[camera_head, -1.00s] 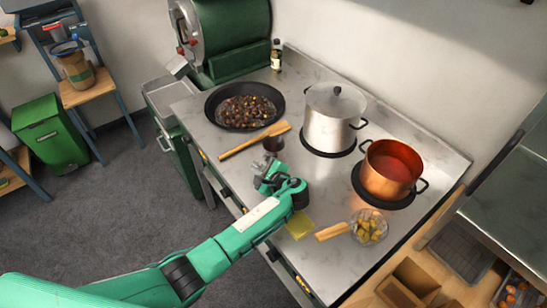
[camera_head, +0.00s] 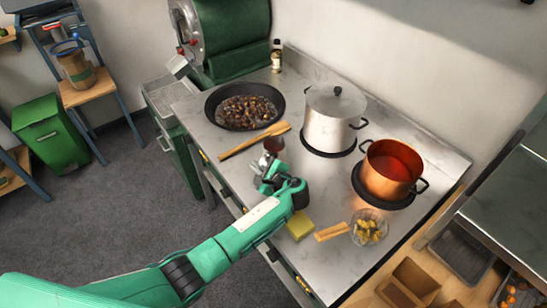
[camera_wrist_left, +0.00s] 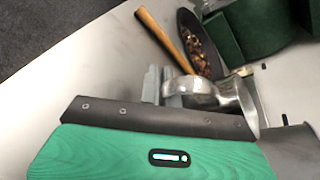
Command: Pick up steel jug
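The steel jug (camera_head: 274,145) is a small shiny metal vessel on the stove top, near its front edge. My left gripper (camera_head: 267,170) is at the jug's near side. In the left wrist view the jug (camera_wrist_left: 236,98) shows its rounded handle, and the grey fingers of my left gripper (camera_wrist_left: 163,84) close together on that handle. The gripper body hides part of the jug, and whether its base touches the counter cannot be told. My right gripper is not in view.
A wooden paddle (camera_head: 250,142) and a pan of chestnuts (camera_head: 214,107) lie behind the jug. A lidded steel pot (camera_head: 326,118) and a copper pot (camera_head: 384,178) stand to the right. A yellow sponge (camera_head: 299,226), wooden block (camera_head: 332,232) and glass bowl (camera_head: 370,238) lie nearer.

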